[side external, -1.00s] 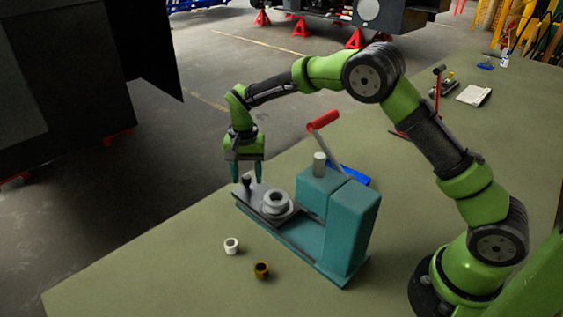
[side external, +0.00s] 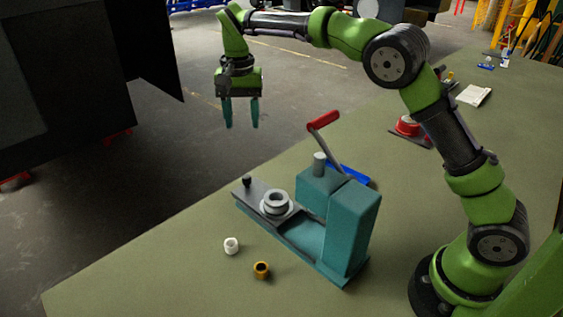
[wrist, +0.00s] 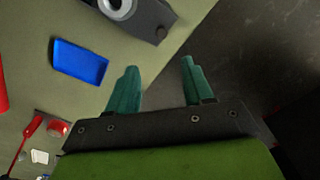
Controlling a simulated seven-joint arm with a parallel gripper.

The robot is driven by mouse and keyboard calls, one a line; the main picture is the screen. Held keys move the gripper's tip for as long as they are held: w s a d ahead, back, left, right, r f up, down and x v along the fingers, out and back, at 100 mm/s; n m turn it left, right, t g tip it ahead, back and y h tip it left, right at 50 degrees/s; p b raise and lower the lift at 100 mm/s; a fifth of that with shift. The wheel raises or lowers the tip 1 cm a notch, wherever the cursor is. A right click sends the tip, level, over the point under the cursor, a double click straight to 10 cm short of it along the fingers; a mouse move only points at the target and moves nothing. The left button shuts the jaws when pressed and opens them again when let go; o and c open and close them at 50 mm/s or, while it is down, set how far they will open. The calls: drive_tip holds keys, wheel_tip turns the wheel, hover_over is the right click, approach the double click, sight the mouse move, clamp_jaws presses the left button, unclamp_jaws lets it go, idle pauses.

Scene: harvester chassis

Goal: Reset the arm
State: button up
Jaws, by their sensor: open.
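My gripper (side external: 241,115) is open and empty, with teal fingers pointing down. It is raised well above the table's far edge, clear of the teal press (side external: 352,225). The wrist view also shows my gripper (wrist: 157,82), with nothing between its fingers. The press has a red-handled lever (side external: 324,122) tilted up, and a grey ring (side external: 275,202) sits on its dark sliding plate with a black knob. The ring and plate end also show at the top of the wrist view (wrist: 150,14).
A white bushing (side external: 231,246) and a brass bushing (side external: 261,270) stand on the table in front of the press. A blue tray (wrist: 80,61) lies behind the press. A red-topped device (side external: 407,127) and a paper pad (side external: 474,95) are farther back.

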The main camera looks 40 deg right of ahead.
drive_tip(key=s+d+r+n+t+y, duration=0.1)
drive_tip(key=s+d+r+t, duration=0.15)
drive_tip(key=s, duration=0.45)
drive_tip(key=s+d+r+n+t, duration=0.1)
drive_tip(key=s+r+n, duration=0.15)
drive_tip(key=s, duration=0.45)
drive_tip(key=s+d+r+t+y, duration=0.1)
drive_tip(key=s+r+t, duration=0.15)
drive_tip(key=s, duration=0.45)
drive_tip(key=s+f+n+t, duration=0.1)
drive_tip(key=s+f, duration=0.3)
drive_tip(key=s, duration=0.3)
drive_tip(key=shift+s+d+f, duration=0.2)
drive_tip(key=shift+f, duration=0.05)
drive_tip(key=shift+n, duration=0.25)
